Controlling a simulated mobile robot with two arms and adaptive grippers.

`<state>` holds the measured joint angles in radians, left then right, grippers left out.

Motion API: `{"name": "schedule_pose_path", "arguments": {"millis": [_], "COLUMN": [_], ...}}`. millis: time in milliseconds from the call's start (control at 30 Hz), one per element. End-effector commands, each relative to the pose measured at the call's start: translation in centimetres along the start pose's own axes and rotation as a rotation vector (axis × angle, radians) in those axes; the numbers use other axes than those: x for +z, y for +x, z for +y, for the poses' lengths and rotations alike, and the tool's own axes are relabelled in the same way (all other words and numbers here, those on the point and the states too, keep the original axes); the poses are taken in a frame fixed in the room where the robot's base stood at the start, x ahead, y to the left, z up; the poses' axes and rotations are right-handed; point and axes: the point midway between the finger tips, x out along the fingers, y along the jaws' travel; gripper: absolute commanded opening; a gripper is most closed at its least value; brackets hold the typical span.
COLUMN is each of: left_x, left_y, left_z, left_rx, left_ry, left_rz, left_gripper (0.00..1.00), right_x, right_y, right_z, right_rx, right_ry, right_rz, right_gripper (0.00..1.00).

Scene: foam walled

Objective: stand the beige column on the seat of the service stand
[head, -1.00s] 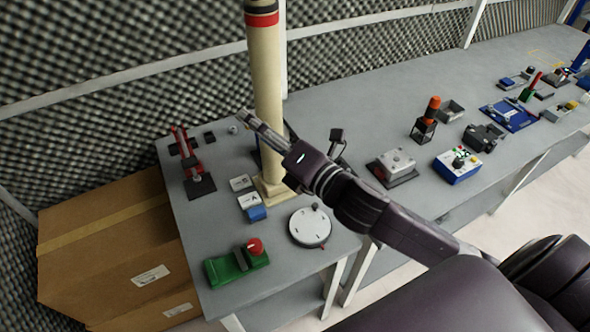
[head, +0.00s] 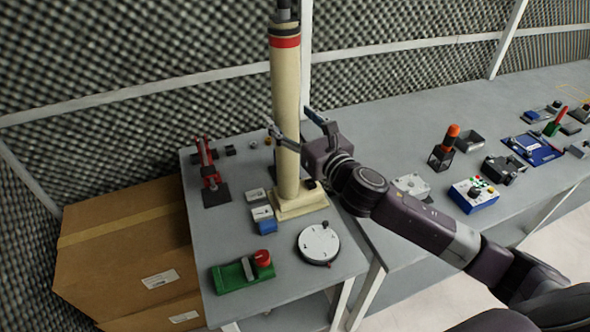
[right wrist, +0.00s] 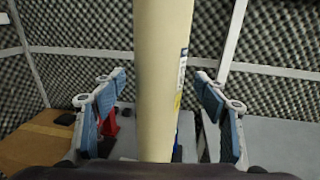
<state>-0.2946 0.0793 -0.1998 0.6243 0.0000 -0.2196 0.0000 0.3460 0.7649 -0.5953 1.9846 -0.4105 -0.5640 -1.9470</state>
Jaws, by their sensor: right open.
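The beige column (head: 287,115) stands upright on a square beige foot (head: 300,205) on the grey table in the head view. It has a red band and a dark band near its top. My right gripper (head: 291,121) is open at the column's middle height, with one finger on each side of the shaft. In the right wrist view the column (right wrist: 162,80) passes between the spread pads, with gaps on both sides. I cannot tell which thing is the service stand or its seat. My left gripper is not in view.
Near the column are a white round dial (head: 319,244), a green base with a red knob (head: 243,272), a red clamp-like device (head: 209,170) and small blocks (head: 264,220). Cardboard boxes (head: 130,245) stand left of the table. Several devices cover the table at right; foam walls stand behind.

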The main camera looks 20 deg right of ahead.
Motion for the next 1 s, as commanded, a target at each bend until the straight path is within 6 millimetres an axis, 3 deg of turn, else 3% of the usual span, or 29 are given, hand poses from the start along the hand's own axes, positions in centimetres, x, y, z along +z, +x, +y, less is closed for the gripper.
{"name": "schedule_pose_path", "arguments": {"millis": [200, 467, 1000], "left_x": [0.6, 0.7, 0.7], "left_y": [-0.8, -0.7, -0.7], "left_z": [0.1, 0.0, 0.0], "left_rx": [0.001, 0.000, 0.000], "left_ry": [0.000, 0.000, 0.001], "left_rz": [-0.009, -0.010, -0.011], "left_gripper": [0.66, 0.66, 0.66], "right_x": [0.1, 0.0, 0.0], "right_y": [2.0, 2.2, 2.1], "right_z": [0.1, 0.1, 0.0], "right_rx": [0.001, 0.002, 0.001], "right_ry": [0.001, 0.001, 0.001], "right_rz": [-0.001, 0.000, 0.000], "right_gripper": [0.66, 0.66, 0.07]}}
